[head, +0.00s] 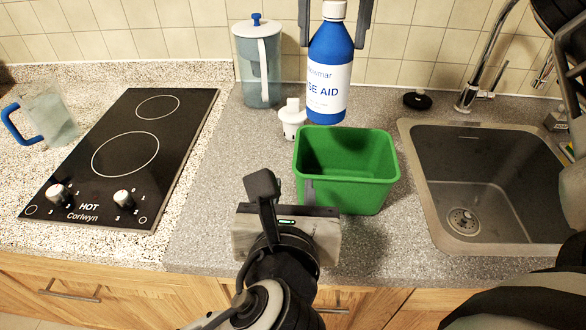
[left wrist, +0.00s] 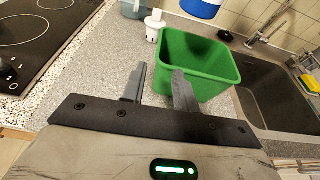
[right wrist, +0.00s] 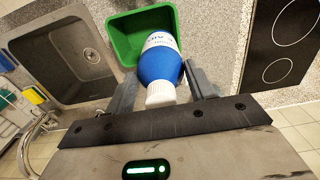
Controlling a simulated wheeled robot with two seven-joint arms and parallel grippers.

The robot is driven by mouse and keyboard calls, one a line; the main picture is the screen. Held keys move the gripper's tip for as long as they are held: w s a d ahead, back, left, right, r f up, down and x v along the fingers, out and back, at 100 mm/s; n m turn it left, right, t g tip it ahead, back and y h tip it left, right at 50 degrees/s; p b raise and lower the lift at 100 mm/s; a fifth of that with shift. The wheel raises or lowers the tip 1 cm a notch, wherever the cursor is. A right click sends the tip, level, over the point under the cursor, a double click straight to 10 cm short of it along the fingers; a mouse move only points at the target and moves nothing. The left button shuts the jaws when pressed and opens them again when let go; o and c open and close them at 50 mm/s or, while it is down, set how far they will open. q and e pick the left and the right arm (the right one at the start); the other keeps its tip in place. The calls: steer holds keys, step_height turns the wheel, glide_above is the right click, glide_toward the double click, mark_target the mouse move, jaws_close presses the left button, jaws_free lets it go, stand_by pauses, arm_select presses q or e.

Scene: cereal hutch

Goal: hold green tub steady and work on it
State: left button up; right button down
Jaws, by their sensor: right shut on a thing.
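The green tub (head: 345,190) stands upright on the grey worktop, left of the sink, and looks empty where I see inside. It also shows in the left wrist view (left wrist: 200,62). My left gripper (head: 285,185) is open at its near left corner, and one finger overlaps the tub's front wall in the head view. I cannot tell whether that finger touches it. My right gripper (right wrist: 163,88) is shut on a blue rinse aid bottle (head: 330,55) with a white cap and label. The bottle is roughly upright behind the tub in the head view; its base shows no clear contact with the worktop.
A sink (head: 490,185) with a tap (head: 470,95) lies right of the tub. A black hob (head: 125,155) and a clear jug (head: 45,118) are left. A lidded pitcher (head: 257,65) and a white item (head: 292,120) stand behind. A black plug (head: 417,100) lies near the tap.

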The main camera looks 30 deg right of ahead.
mark_target(297, 154)
arm_select(q)
steer(key=x, duration=1.1)
steer(key=shift+w+d+f, duration=0.2)
steer(key=shift+w+d, duration=0.1)
jaws_close()
